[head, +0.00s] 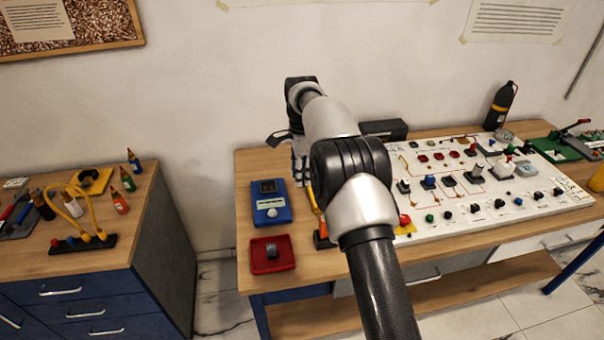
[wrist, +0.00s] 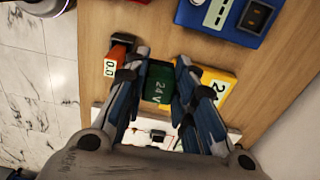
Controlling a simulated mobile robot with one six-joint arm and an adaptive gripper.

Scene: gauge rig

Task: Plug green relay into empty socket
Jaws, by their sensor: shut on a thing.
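In the wrist view, my gripper (wrist: 162,62) is shut on the green relay (wrist: 158,83), a green block marked "24 V" held between the two fingers. The relay's underside is hidden. In the head view my arm hides the relay and most of my gripper. The white rig board (head: 470,215) lies on the bench to the right of my arm, with several relays, knobs and sockets on it. Part of a white panel with a small dark fitting (wrist: 157,136) shows below the relay in the wrist view. I cannot tell which socket is empty.
A blue device (head: 271,212) and a red tray (head: 258,266) with a grey part stand on the bench's left. In the wrist view an orange item (wrist: 118,55) and a yellow item (wrist: 218,78) flank the fingers. A black bottle (head: 500,107) stands behind the board.

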